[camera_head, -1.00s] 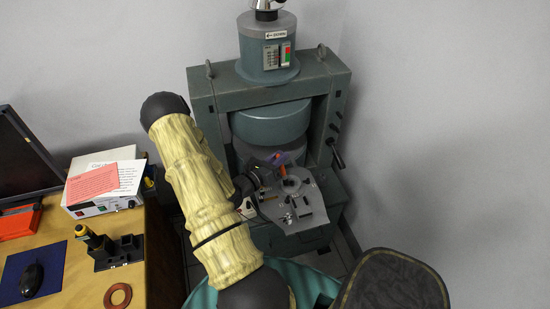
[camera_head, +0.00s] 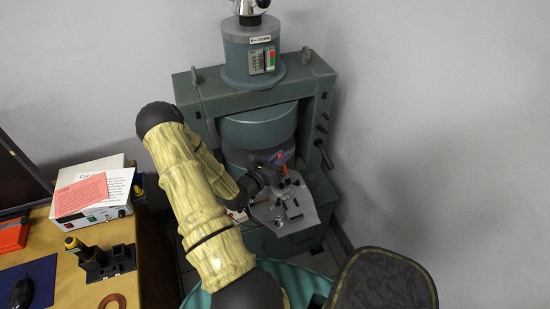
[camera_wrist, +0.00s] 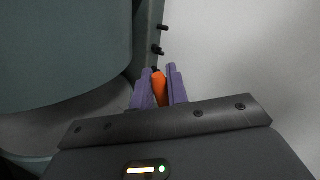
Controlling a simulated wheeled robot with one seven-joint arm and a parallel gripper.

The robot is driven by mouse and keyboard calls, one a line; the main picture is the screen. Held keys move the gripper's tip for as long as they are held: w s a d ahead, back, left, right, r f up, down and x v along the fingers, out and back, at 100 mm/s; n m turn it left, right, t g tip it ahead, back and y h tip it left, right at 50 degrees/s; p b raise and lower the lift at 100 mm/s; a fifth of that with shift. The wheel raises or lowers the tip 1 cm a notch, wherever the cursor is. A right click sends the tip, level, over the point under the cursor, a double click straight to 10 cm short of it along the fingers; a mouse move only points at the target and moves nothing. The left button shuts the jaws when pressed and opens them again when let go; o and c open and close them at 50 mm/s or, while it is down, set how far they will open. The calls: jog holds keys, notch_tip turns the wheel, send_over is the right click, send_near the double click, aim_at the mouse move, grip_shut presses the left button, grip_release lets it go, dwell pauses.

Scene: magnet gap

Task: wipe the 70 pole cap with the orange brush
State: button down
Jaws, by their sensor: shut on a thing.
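My gripper (camera_wrist: 159,88) is shut on the orange brush (camera_wrist: 159,90), which sits between its two purple fingers in the wrist view. In the head view the orange brush (camera_head: 284,168) shows as a small orange piece at the gripper, just above the grey plate (camera_head: 266,212) in front of the magnet (camera_head: 258,130). The brush's tip is dark and small in the wrist view. The large grey-green rounded pole (camera_wrist: 60,50) fills the left of that view. I cannot read a 70 label, so I cannot tell which part is the 70 pole cap.
The magnet's frame column (camera_head: 318,115) with dark knobs stands right of the gripper. Several small parts lie on the grey plate. At left, a wooden desk (camera_head: 65,238) holds a white box (camera_head: 95,205) with papers and a black holder (camera_head: 108,262). A dark chair back (camera_head: 385,285) is at bottom right.

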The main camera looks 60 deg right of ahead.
jog(key=shift+s+d, duration=0.2)
jog(key=shift+f, duration=0.1)
dwell(0.4)
jog(key=shift+w+a+p, duration=0.55)
jog(key=shift+w+a, duration=0.55)
jog(key=shift+a, duration=0.05)
jog(key=shift+w+a+p, duration=0.3)
jog(key=shift+w+a, duration=0.8)
